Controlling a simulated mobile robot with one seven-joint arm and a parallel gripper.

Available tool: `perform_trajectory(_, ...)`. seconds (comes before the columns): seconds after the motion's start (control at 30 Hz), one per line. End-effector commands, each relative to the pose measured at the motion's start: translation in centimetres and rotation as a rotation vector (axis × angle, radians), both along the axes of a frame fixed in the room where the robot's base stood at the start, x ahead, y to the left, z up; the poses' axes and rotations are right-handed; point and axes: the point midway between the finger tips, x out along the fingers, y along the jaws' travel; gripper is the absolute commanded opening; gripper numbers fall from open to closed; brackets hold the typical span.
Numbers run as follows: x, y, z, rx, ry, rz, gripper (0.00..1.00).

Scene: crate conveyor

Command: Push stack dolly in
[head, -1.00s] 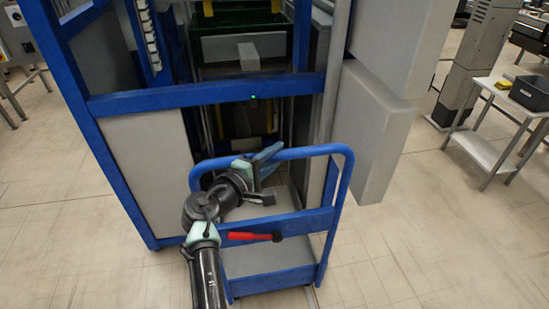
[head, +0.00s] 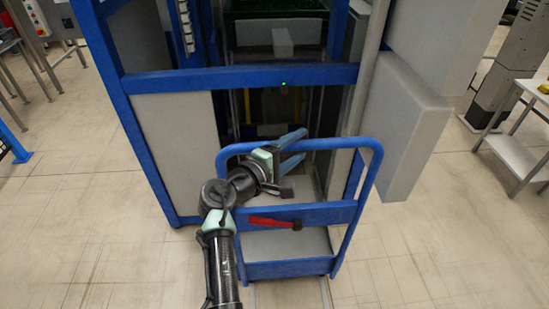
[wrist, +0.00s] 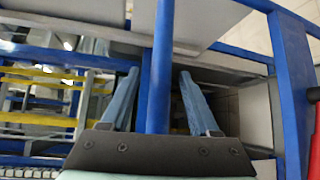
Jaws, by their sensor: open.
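The stack dolly (head: 300,268) has a blue tube frame with a tall push handle and a grey deck. It stands upright at the open lower bay (head: 285,120) of a blue-framed machine, and its far part is hidden. My gripper (head: 292,150) is open at the dolly's top handle bar. In the wrist view, the handle bar (wrist: 159,75) runs between the two pale blue fingers of my gripper (wrist: 158,95), with a gap on each side. A red lever (head: 272,222) with a black end shows in front of the dolly's crossbar.
The machine's blue crossbeam (head: 240,78) spans above the bay. Grey panels (head: 410,130) stand at its right, and a pale panel (head: 172,150) at its left. Two thin floor rails (head: 327,292) run out below the dolly. Open floor lies on both sides.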

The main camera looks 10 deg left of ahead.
Motion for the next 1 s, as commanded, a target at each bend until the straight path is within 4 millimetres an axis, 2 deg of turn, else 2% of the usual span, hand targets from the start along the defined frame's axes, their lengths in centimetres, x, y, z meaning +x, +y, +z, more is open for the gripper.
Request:
perform_trajectory(0.3, -6.1, 3.3, 1.0, 0.002, 0.000, 0.005, 0.62)
perform_trajectory(0.5, -8.7, 4.6, 1.4, 0.002, 0.000, 0.004, 0.62)
perform_trajectory(0.7, -9.7, 5.1, 1.6, 0.001, -0.001, 0.003, 0.62)
perform_trajectory(1.0, -9.6, 5.1, 1.6, 0.001, -0.001, 0.002, 0.62)
